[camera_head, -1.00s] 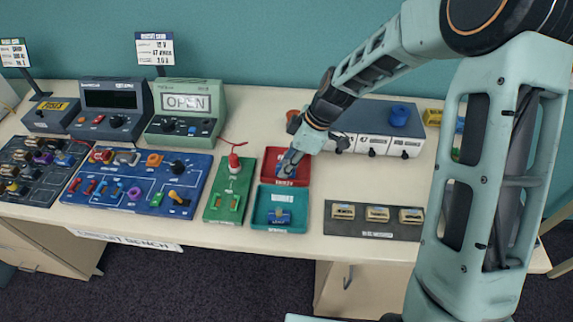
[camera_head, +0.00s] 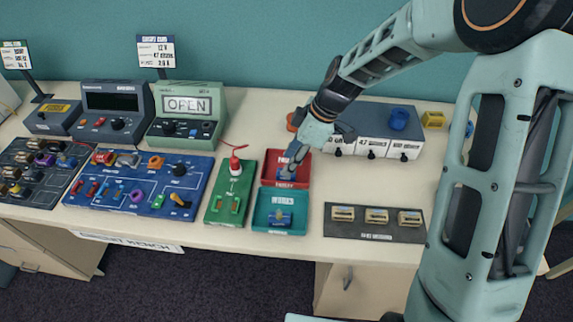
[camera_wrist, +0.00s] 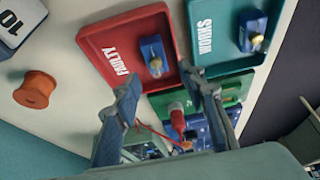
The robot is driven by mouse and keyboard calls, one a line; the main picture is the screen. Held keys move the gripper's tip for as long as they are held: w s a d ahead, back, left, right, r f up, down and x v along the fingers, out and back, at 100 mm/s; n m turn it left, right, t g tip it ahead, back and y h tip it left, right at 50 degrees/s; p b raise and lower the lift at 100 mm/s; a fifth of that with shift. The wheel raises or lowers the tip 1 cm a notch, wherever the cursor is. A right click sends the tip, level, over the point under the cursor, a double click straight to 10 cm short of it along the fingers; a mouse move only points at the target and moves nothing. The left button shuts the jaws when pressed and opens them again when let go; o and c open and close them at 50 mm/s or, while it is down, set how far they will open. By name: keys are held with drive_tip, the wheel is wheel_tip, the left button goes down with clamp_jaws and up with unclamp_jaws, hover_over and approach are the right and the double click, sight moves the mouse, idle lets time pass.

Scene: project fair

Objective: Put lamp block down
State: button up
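A lamp block (camera_wrist: 156,57), blue with a small pale bulb, lies in the red tray (camera_wrist: 110,35) marked FAULTY. A second blue lamp block (camera_wrist: 252,30) lies in the teal tray (camera_wrist: 203,60). My gripper (camera_wrist: 160,74) is open, its two fingers apart with nothing between them. Its fingertips are close to the block in the red tray, one to each side of it in the picture. In the head view my gripper (camera_head: 291,160) hangs over the red tray (camera_head: 270,168) and partly hides the block there.
A dark mat (camera_head: 345,230) with several small parts lies to the right. Drawers (camera_head: 372,147) stand behind, with an orange spool (camera_wrist: 35,89) beside them. Bare table lies between drawers and mat.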

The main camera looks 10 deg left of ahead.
drive_tip(key=v, duration=0.9)
drive_tip(key=shift+d+r, duration=0.1)
drive_tip(key=shift+r, duration=0.05)
